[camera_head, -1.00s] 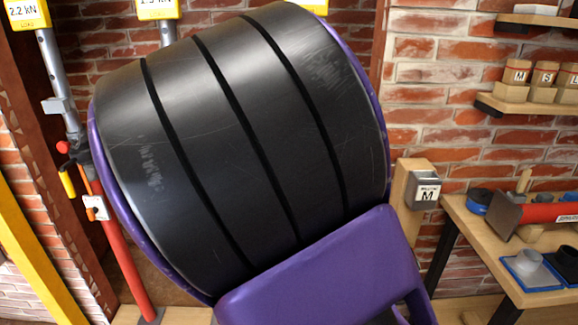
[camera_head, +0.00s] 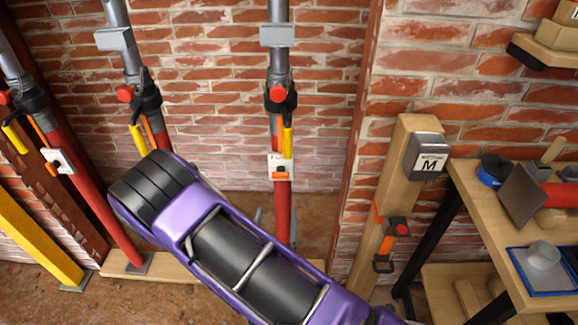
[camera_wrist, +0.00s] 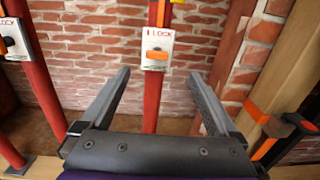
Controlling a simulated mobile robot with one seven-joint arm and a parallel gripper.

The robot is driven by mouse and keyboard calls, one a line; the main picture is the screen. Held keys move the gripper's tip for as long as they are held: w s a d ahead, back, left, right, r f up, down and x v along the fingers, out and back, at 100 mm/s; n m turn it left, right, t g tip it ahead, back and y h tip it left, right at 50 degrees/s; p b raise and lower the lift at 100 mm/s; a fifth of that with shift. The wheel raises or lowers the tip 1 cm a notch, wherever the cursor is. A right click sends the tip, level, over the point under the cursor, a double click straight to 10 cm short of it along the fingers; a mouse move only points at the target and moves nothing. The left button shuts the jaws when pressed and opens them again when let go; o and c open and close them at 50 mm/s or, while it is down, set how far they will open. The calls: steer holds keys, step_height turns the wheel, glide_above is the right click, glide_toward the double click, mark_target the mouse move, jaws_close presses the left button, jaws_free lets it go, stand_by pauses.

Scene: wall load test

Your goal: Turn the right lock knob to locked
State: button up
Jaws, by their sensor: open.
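The right lock knob (camera_head: 280,176) is a small orange bar lying roughly level on a white plate (camera_head: 281,160), fixed to the right red-and-grey prop (camera_head: 283,210). In the wrist view the knob (camera_wrist: 158,56) sits under a "LOCK" label on its plate (camera_wrist: 159,37). My gripper (camera_wrist: 156,76) is open and empty, its fingers pointing toward that prop. The knob appears between and beyond the fingertips, with no contact visible. In the head view my arm's black and purple links cover the lower middle, and the gripper cannot be made out.
The left prop (camera_head: 85,200) carries its own lock plate (camera_head: 58,161). The middle prop (camera_head: 153,100) is partly behind my arm. A yellow lever (camera_head: 288,142) hangs just above the right plate. A wooden post (camera_head: 405,160) and a workbench (camera_head: 520,215) stand at right.

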mark_target(280, 177)
steer(key=shift+y, duration=0.3)
steer(key=w, duration=1.1)
steer(key=w+f, duration=0.1)
steer(key=w, duration=0.5)
steer(key=shift+d+b, duration=0.3)
steer(key=shift+b, duration=0.05)
steer(key=shift+s, duration=0.1)
steer(key=c, duration=1.4)
